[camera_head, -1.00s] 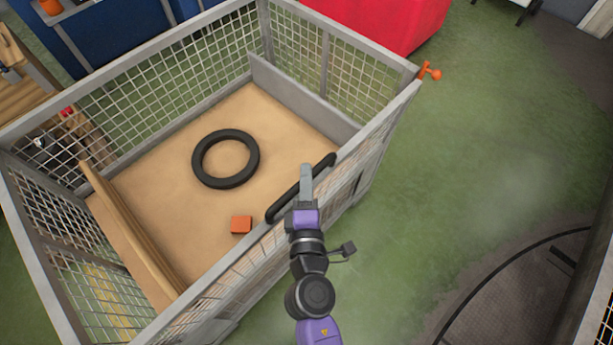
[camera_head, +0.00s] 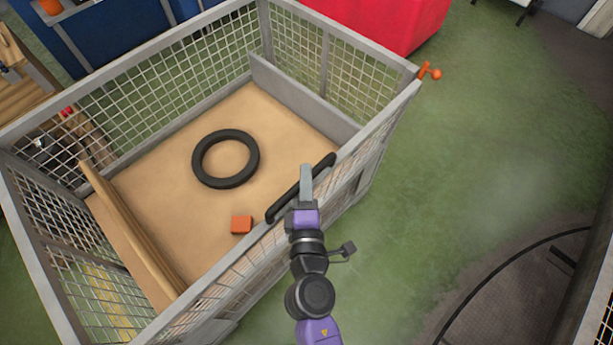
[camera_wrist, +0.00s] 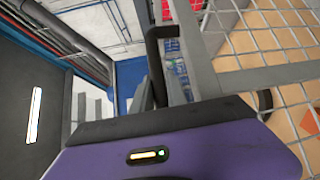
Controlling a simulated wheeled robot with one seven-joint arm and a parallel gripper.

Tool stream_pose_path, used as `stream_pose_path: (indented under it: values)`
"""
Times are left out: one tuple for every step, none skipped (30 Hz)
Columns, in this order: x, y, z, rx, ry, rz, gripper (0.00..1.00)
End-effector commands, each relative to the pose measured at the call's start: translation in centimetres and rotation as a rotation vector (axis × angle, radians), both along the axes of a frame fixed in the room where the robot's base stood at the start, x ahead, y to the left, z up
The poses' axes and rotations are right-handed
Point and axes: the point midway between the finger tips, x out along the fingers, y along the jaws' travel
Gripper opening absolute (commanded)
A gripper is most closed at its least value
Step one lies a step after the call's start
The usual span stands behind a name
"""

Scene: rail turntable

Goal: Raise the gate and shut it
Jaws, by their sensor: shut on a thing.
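The gate appears to be the near-side wire-mesh panel (camera_head: 250,262) of a grey-framed cage trolley. It stands about upright, in line with the side. A black bar handle (camera_head: 282,206) sits along it. My gripper (camera_head: 306,176) reaches the handle from the near side and is shut on it. In the wrist view the black handle (camera_wrist: 154,55) rises beside the grey fingers (camera_wrist: 148,95), with mesh to the right; the exact contact is partly hidden. An orange latch (camera_head: 429,72) sits at the cage's far right corner post. Whether it is engaged I cannot tell.
Inside the cage, a black ring (camera_head: 226,184), an orange block (camera_head: 241,224) and a wooden beam (camera_head: 130,222) lie on the tan floor. A red box (camera_head: 385,20) stands behind. Green floor to the right is clear up to a dark round plate (camera_head: 525,285).

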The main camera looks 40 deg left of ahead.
Motion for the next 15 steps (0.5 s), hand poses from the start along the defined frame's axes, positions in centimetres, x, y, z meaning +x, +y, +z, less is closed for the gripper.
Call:
stream_pose_path:
  values:
    - [0.0, 0.0, -0.1, -0.001, 0.001, 0.0, 0.0]
    - [0.0, 0.2, -0.1, -0.001, 0.001, 0.0, 0.0]
    - [0.1, 0.6, -0.2, 0.001, 0.001, 0.0, 0.0]
    - [0.1, 1.0, -0.2, 0.001, 0.0, 0.001, 0.0]
    - [0.1, 1.5, -0.3, 0.001, 0.001, 0.001, 0.0]
    - [0.2, 2.2, -0.3, 0.002, 0.001, 0.0, 0.0]
    - [0.3, 2.8, -0.3, 0.003, 0.001, 0.0, 0.0]
    - [0.3, 3.3, -0.3, 0.003, 0.001, 0.001, 0.0]
    - [0.3, 3.8, -0.3, 0.002, 0.001, 0.0, 0.0]
    - [0.4, 4.1, -0.3, 0.0, 0.001, 0.0, 0.0]
    - [0.4, 4.4, -0.3, 0.0, 0.001, 0.0, 0.0]
    - [0.4, 4.7, -0.2, -0.001, 0.001, 0.001, 0.0]
    - [0.4, 4.8, -0.2, -0.001, 0.001, 0.001, 0.0]
    - [0.3, 4.9, -0.1, -0.001, 0.002, 0.001, 0.0]
    - [0.3, 4.9, -0.1, -0.001, 0.002, 0.002, 0.0]
